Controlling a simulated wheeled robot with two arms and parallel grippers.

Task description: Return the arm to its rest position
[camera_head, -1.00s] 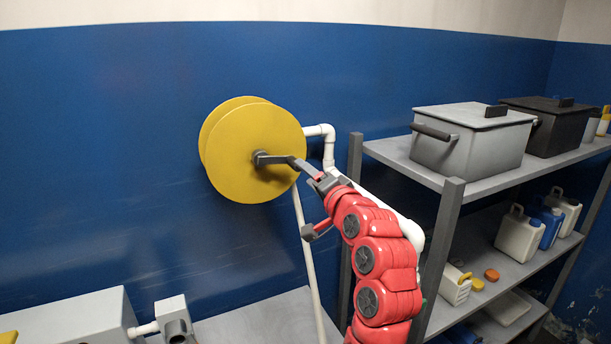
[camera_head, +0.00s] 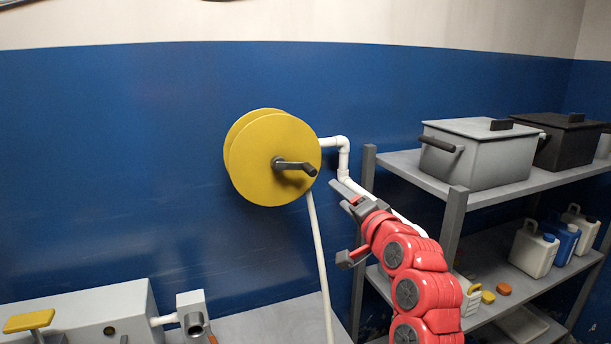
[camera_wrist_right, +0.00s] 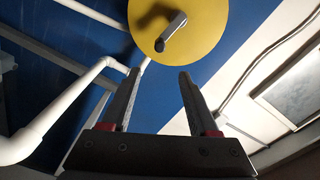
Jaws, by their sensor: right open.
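My right arm, red with dark joints, reaches up from the bottom right in the head view. Its gripper (camera_head: 342,222) is open and empty, to the lower right of the yellow reel (camera_head: 255,170) and apart from it. The reel's dark crank handle (camera_head: 296,166) sticks out from its face. In the right wrist view the two fingers (camera_wrist_right: 158,95) are spread with nothing between them. The yellow reel (camera_wrist_right: 190,15) and its crank (camera_wrist_right: 173,30) show above the fingertips there. My left gripper is not in view.
A grey shelf rack (camera_head: 480,195) on the right holds a grey lidded box (camera_head: 480,155), a black box (camera_head: 560,143) and several jugs. A white pipe (camera_head: 343,160) runs beside the reel, and a hose (camera_head: 319,260) hangs below it. A grey machine (camera_head: 90,310) stands at lower left.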

